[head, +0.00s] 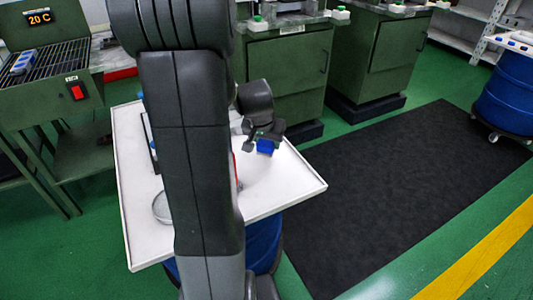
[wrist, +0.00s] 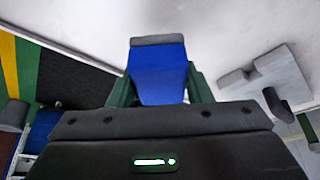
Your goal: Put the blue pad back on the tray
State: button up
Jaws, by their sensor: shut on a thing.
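My gripper (head: 262,136) is shut on the blue pad (head: 266,147) and holds it over the right part of the white tray (head: 285,187) in the head view. In the wrist view the blue pad (wrist: 158,78) sits between the two dark green fingers of my gripper (wrist: 158,92), with a grey strip at its far end. White surface shows behind the pad there. I cannot tell whether the pad touches the tray. My arm hides the middle of the tray.
A round dish (head: 160,207) is on the tray's left part, partly behind my arm. The tray rests on a blue drum (head: 263,243). Green cabinets (head: 285,75) stand behind. A green machine with a rack (head: 45,60) is at left. A black mat (head: 400,190) lies clear at right.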

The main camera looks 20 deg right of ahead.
aim_at(267, 150)
jog(key=shift+f+b, duration=0.45)
jog(key=shift+f, duration=1.5)
jog(key=shift+f, duration=0.15)
jog(key=o, duration=1)
jog(key=shift+c, duration=0.2)
jog(key=shift+r, duration=0.3)
jog(key=p+v, duration=0.2)
jog(key=v, duration=0.9)
jog(key=shift+s+r, duration=0.15)
jog(key=shift+r, duration=0.2)
jog(key=shift+a, duration=0.15)
